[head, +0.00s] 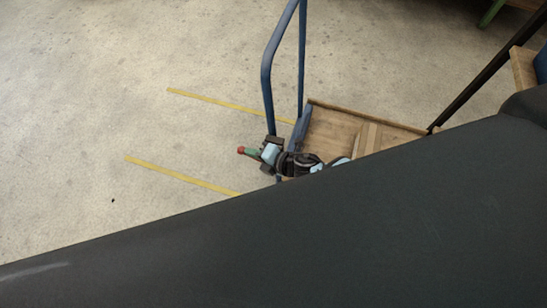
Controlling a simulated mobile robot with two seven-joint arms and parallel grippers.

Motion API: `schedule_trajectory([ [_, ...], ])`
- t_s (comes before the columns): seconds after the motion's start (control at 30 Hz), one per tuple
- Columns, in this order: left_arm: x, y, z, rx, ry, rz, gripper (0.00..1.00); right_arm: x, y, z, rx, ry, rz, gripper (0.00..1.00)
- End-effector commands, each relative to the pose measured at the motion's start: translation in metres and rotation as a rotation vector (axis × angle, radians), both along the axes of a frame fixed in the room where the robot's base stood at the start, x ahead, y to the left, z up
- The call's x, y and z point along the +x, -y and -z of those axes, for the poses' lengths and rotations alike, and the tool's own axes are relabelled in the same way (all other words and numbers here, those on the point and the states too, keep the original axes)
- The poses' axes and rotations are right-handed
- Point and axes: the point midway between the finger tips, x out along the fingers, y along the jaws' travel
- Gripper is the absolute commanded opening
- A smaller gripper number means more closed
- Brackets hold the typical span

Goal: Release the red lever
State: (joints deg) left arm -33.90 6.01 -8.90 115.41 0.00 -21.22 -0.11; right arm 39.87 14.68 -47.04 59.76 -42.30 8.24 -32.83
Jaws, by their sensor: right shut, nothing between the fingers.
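I cannot tell whether the gripper touches the lever. The rest of the lever is hidden behind the gripper. My left gripper is out of view.
The cart has a blue tubular handle (267,85) and a wooden deck (333,127). Yellow lines (180,174) mark the concrete floor, which is clear on the left. A large dark surface (300,240) fills the foreground and hides what lies below.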

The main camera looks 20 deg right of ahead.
Motion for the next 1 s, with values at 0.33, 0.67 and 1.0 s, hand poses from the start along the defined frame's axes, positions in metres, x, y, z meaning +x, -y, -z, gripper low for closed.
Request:
schedule_trajectory([
  [0.33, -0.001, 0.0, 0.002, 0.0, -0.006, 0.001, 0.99, 0.008, -0.011, 0.013, 0.0, -0.002, 0.002, 0.0],
  [0.67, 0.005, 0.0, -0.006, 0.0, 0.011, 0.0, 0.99, 0.012, -0.014, 0.018, -0.051, -0.031, -0.002, 0.0],
  [1.0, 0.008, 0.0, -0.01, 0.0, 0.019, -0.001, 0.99, 0.012, -0.016, 0.024, -0.101, -0.072, 0.001, 0.0],
])
